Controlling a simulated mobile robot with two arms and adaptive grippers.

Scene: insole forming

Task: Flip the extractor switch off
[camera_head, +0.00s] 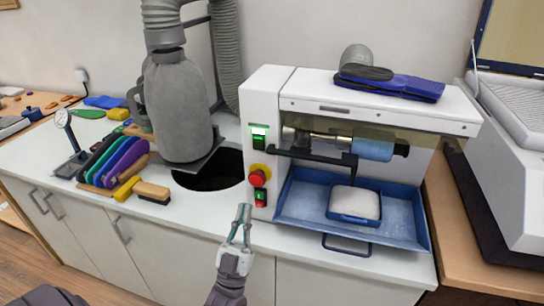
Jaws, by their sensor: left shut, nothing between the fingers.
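The white machine (256,88) stands on the counter, with its controls on the narrow front panel. A green-lit rocker switch (259,135) is at the top of the panel, under a glowing light. A red emergency button (258,178) on a yellow base is below it. A second switch (261,197), green over red, is lowest. I cannot tell from labels which switch is the extractor's. My left gripper (243,209) is shut and empty, pointing up at the counter's front edge, just left of and below the lowest switch. My right gripper is not in view.
A blue tray (290,218) with a smaller tray of white powder sits right of the panel. A dark round opening (212,172) in the counter, a grey extractor bag (180,105) and a wooden brush (152,191) are to the left. Blue insoles (405,88) lie on the machine.

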